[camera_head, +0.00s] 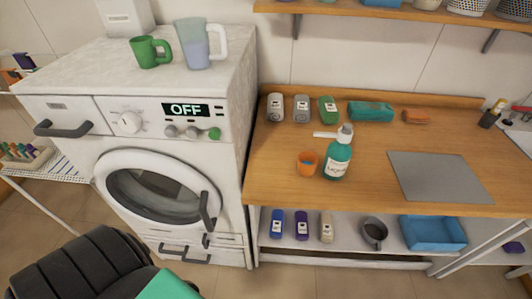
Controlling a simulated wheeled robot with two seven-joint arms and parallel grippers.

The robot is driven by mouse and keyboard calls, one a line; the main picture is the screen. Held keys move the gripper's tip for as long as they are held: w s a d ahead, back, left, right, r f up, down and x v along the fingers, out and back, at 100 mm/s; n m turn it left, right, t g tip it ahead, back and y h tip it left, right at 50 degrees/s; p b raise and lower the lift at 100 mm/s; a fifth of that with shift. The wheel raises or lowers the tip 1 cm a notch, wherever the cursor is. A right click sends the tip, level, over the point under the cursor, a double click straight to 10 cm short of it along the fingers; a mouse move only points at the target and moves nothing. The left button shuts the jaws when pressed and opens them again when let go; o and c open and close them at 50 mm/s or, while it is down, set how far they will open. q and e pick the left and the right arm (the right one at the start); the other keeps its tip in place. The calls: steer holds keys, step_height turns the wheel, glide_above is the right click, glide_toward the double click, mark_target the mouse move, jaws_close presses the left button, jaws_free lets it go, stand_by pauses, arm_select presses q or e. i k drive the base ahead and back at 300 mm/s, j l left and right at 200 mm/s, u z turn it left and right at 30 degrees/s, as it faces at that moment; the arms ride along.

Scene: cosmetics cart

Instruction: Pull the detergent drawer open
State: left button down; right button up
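The white washing machine (235,110) stands at the left in the head view. Its detergent drawer (85,112) is at the upper left of the front panel, with a dark bar handle (64,130) across it. The drawer front looks flush with the panel, so the drawer appears shut. Nothing touches the handle. The display (186,110) reads OFF. Neither of my grippers shows in this view.
A green mug (148,52) and a clear jug (192,45) stand on the machine. The round door (205,170) is shut. A dark ribbed object (80,270) with a teal piece (165,287) fills the lower left. Right is a wooden counter (270,172) with bottles.

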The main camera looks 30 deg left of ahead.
mark_target(60, 115)
steer(key=k+l+u, duration=0.1)
steer(key=u, duration=2.3)
